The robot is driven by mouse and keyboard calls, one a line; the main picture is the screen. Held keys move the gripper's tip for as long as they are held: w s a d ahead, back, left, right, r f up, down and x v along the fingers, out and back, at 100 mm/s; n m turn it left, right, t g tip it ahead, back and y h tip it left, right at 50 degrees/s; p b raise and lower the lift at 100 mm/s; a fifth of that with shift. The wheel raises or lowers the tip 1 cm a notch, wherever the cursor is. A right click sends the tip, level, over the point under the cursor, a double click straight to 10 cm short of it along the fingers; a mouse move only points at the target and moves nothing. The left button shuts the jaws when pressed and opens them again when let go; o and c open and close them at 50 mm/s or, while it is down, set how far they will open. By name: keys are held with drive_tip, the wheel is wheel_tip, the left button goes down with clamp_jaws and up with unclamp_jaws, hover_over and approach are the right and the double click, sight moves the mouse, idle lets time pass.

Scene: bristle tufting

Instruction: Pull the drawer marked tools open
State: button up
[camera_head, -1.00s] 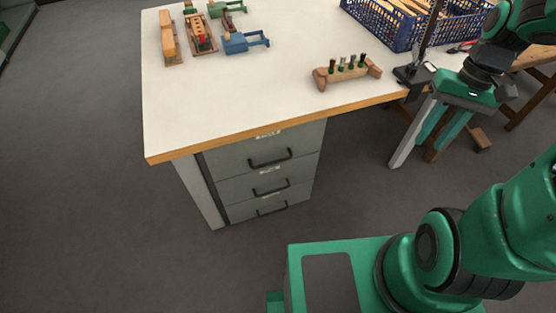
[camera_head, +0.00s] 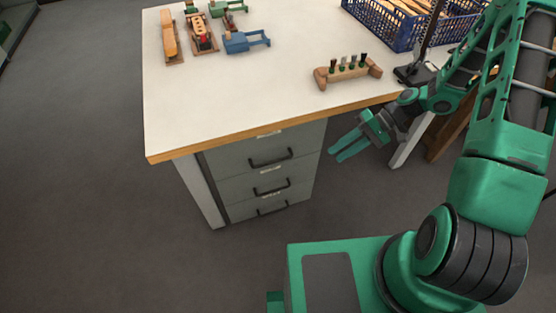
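A grey drawer unit (camera_head: 233,165) stands under the table, with several drawers stacked and all shut. Each drawer has a small pale label, too small to read, so I cannot tell which is marked tools. My gripper (camera_head: 343,150) is to the right of the drawer unit, near the height of the top handle in the picture. Its two fingers are apart, with nothing between them.
The white table (camera_head: 230,105) has a wooden edge above the drawers. On it are a wooden rack (camera_head: 346,73) with several pegs, a blue crate (camera_head: 385,27), blue clamp (camera_head: 246,41) and wooden pieces (camera_head: 169,38). Open floor lies left of and before the drawers.

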sight(277, 160)
drive_tip(key=w+a+f+m+t+y, duration=0.1)
drive_tip(key=a+f+y, duration=0.1)
drive_tip(key=a, duration=0.5)
drive_tip(key=w+a+f+m+t+y, duration=0.1)
drive_tip(key=a+f+y, duration=0.1)
drive_tip(key=a+f, duration=0.2)
drive_tip(key=w+a+f+t+y, duration=0.1)
drive_tip(key=w+a+f+y, duration=0.1)
drive_tip(key=a, duration=0.7)
drive_tip(key=shift+a+f+m+t+y, duration=0.4)
drive_tip(key=shift+f+y, duration=0.1)
drive_tip(key=shift+y, duration=0.1)
